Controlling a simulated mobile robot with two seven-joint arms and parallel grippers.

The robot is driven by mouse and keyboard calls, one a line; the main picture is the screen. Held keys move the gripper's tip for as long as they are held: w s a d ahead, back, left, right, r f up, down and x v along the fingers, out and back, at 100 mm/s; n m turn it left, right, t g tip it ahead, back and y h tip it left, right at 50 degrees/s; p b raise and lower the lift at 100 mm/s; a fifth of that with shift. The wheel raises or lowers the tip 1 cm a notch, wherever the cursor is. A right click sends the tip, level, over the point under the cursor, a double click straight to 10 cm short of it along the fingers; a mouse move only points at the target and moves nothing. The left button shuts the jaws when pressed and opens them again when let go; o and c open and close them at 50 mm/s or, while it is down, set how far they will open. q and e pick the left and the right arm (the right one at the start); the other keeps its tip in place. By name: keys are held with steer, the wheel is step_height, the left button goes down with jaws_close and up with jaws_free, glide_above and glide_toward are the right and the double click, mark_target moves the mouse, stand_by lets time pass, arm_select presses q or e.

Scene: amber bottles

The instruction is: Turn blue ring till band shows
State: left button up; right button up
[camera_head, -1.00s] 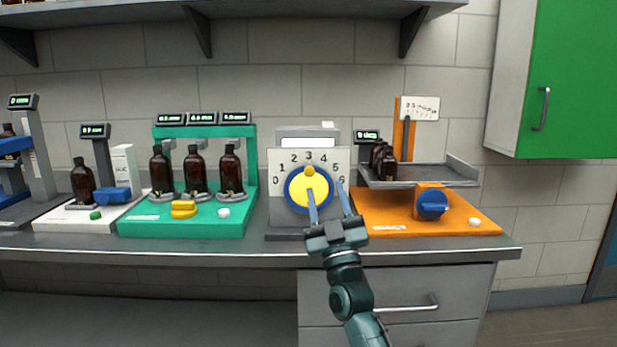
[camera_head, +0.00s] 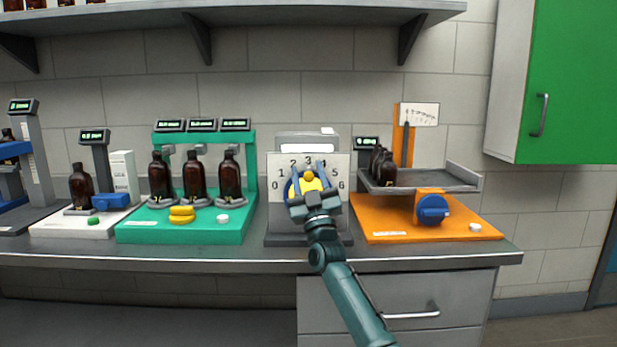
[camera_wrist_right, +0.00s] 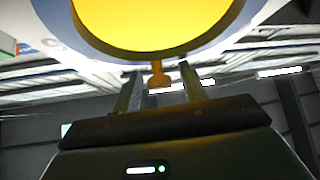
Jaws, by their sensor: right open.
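The blue ring (camera_head: 290,190) surrounds a yellow dial face (camera_head: 318,184) on a white plate (camera_head: 339,163) numbered 0 to 6. A small yellow knob (camera_head: 309,175) sits on the face near its top. My right gripper (camera_head: 308,168) is open in front of the dial, one finger on each side of the knob in the picture. It hides the lower part of the ring and face. In the right wrist view the knob (camera_wrist_right: 158,76) shows between the open fingers, with the yellow face (camera_wrist_right: 150,22) above. I cannot tell whether the fingers touch anything. My left gripper is out of view.
Left of the dial stands a green stand (camera_head: 180,229) with amber bottles (camera_head: 194,176) and a yellow knob (camera_head: 181,214). On the right is an orange base (camera_head: 381,227) with a blue knob (camera_head: 433,209) and a grey tray (camera_head: 462,180). The bench edge (camera_head: 200,257) runs below.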

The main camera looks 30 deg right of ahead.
steer(key=c, duration=0.9)
steer(key=m+h, duration=0.2)
steer(key=m+g+h, duration=0.1)
steer(key=m+h, duration=0.1)
steer(key=d+m+g+h, duration=0.1)
steer(key=m+h, duration=0.1)
steer(key=shift+s+f+m, duration=0.1)
steer(key=shift+s+m, duration=0.25)
steer(key=shift+m, duration=0.05)
steer(key=shift+s+d+f+m+g+h, duration=0.1)
steer(key=shift+d+m+g+h, duration=0.05)
steer(key=shift+m+g+h, duration=0.55)
steer(key=shift+s+d+f+m+g+h, duration=0.1)
steer(key=shift+d+m+g+h, duration=0.1)
steer(key=shift+m+g+h, duration=0.45)
steer(key=shift+s+d+m+g+h, duration=0.15)
steer(key=shift+m+g+h, duration=0.2)
steer(key=shift+m+h, duration=0.6)
steer(key=shift+y, duration=0.4)
steer(key=o, duration=0.9)
